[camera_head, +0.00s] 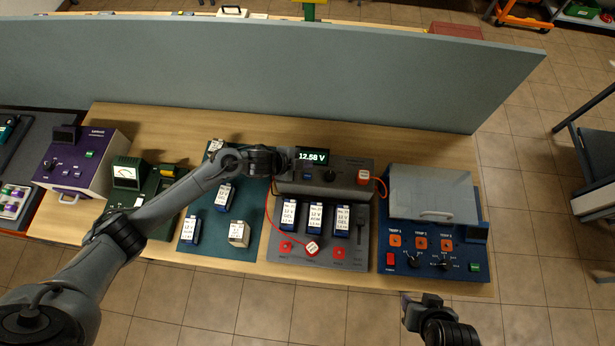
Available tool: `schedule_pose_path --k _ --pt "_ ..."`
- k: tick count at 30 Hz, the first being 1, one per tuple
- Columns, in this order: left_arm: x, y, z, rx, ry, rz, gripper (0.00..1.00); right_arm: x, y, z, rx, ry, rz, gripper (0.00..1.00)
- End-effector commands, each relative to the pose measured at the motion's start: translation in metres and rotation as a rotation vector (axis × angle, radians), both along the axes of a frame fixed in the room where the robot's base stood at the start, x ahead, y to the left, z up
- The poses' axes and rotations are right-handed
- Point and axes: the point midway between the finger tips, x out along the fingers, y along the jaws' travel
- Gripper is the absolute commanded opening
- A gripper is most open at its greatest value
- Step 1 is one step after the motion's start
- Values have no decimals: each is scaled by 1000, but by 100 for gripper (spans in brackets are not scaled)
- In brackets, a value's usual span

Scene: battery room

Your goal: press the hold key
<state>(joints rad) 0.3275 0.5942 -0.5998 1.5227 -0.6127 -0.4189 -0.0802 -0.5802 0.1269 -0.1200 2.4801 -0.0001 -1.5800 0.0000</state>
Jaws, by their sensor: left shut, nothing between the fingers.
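The grey battery tester (345,183) stands right of the table's middle, its display (312,156) reading 12.58 V. A small blue key (307,176) and a dark knob (330,176) sit on its panel; the key's label is too small to read. My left gripper (292,163) is shut and empty, over the tester's left end, beside the display and close to the blue key. I cannot tell whether it touches the panel. My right gripper (423,300) is off the table's front edge, far from the tester; its finger state is unclear.
Blue batteries (316,217) stand in front of the tester, with a red-and-white clamp (312,248) on an orange lead. A blue lidded unit (434,239) stands right. A green meter (128,176) and purple unit (78,164) stand left. A grey partition (250,75) runs behind.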

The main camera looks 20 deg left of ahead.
Motion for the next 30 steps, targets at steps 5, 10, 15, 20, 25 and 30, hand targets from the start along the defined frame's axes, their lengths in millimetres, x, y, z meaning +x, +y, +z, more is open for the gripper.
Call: schedule_pose_path --k 5,10,15,20,25,30 --pt "0 0 -29 0 0 0 0 0 1 -27 3 -1 -2 43" --pt "0 0 -47 0 1 -1 0 0 2 -42 7 0 -5 43" --pt "0 -1 -58 0 0 -2 0 0 2 -50 11 1 -7 43" --pt "0 -1 -61 0 0 -2 0 0 2 -51 11 1 -7 43" --pt "0 -1 -61 -1 1 -1 0 0 2 -50 10 0 -7 43" --pt "0 0 -61 -1 1 -1 0 0 2 -51 7 0 -5 43"
